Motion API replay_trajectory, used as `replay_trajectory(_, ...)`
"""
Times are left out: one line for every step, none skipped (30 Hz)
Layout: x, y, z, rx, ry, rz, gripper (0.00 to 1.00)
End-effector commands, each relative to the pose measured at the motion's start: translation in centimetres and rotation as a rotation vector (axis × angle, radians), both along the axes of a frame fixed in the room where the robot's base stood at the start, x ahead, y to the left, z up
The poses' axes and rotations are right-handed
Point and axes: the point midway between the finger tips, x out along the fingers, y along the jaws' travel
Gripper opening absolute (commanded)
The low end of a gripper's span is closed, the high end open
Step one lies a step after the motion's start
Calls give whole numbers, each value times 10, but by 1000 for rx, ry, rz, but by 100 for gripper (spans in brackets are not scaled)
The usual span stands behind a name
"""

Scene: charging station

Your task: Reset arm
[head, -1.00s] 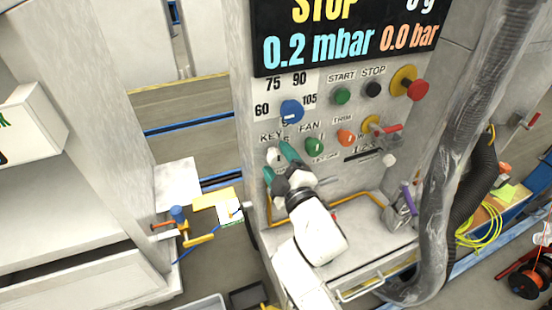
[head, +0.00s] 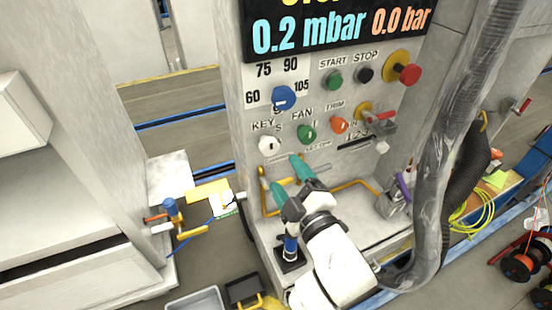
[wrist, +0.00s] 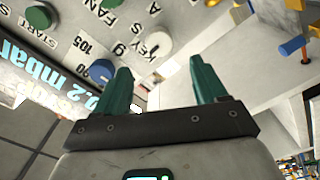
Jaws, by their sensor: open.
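My gripper (head: 287,178) has two green fingers and is open and empty. In the head view it is in front of the lower part of the control panel, below the white key switch (head: 269,146) and the green fan knob (head: 307,134). In the wrist view my gripper (wrist: 166,82) shows its fingers well apart with nothing between them. The key switch (wrist: 158,43) and the blue dial (wrist: 102,71) lie beyond the fingers there. My white arm (head: 340,262) reaches up from the bottom of the head view.
A yellow rail (head: 352,184) runs along the panel's ledge near my gripper. A blue-handled item (head: 290,248) stands on the ledge beside my wrist. A thick grey hose (head: 452,130) hangs on the right. A yellow-and-blue valve (head: 172,212) is at the left.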

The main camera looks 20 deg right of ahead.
Motion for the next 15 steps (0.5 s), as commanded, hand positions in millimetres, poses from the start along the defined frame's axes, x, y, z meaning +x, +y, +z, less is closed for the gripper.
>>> replay_trajectory(0, 0, 0, 0, 0, 0, 72)
replay_trajectory(0, 0, 0, 0, 0, 0, 72)
replay_trajectory(0, 0, 0, 0, 0, 0, 72)
replay_trajectory(0, 0, 0, 0, 0, 0, 72)
replay_trajectory(0, 0, 0, 0, 0, 0, 72)
replay_trajectory(0, -1, -1, 4, 5, -3, 72)
replay_trajectory(-1, -4, -5, 16, 21, -11, 72)
replay_trajectory(-3, -7, -10, 31, 42, -21, 72)
replay_trajectory(-6, -14, -19, 59, 81, -42, 72)
replay_trajectory(-10, -19, -27, 88, 118, -59, 72)
replay_trajectory(-14, -26, -37, 119, 162, -82, 72)
replay_trajectory(-22, -36, -53, 169, 228, -118, 72)
replay_trajectory(-30, -43, -65, 210, 282, -147, 72)
replay_trajectory(-38, -50, -78, 252, 339, -179, 72)
replay_trajectory(-51, -58, -96, 310, 419, -222, 72)
